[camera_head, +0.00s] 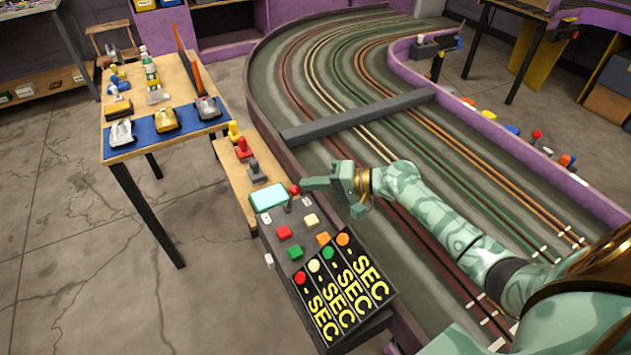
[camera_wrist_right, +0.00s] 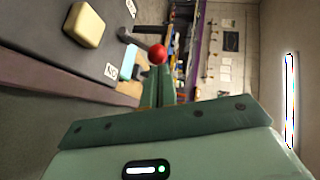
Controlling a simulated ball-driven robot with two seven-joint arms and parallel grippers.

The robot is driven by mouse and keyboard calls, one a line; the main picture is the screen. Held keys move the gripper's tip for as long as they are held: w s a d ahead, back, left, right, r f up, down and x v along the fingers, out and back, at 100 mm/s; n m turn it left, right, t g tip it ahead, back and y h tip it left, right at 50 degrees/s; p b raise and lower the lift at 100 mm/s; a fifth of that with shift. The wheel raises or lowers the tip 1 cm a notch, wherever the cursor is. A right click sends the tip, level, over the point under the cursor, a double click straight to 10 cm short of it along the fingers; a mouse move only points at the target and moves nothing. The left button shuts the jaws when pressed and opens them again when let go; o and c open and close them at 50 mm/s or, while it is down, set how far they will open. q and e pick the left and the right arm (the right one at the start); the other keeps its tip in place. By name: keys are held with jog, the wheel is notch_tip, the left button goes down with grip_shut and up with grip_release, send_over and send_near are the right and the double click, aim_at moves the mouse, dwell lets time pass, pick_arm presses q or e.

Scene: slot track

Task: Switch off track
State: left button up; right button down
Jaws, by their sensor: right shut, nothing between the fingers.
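The dark control box (camera_head: 284,262) stands beside the slot track (camera_head: 320,60). A lever with a red ball knob (camera_head: 294,189) is at its far end; the knob also shows in the wrist view (camera_wrist_right: 157,54), tilted out from its dark base. My right gripper (camera_head: 306,184) is shut and empty, its fingertips close beside the red knob. In the wrist view the shut fingers (camera_wrist_right: 160,88) point past the knob; I cannot tell whether they touch it. My left gripper is not in view.
The box also carries coloured buttons, a pale yellow one (camera_head: 311,220) near my gripper, and timer panels marked SEC (camera_head: 346,285). A light-blue screen (camera_head: 268,196) lies beyond. A table with model cars (camera_head: 166,119) stands left. A grey beam (camera_head: 360,115) crosses the track.

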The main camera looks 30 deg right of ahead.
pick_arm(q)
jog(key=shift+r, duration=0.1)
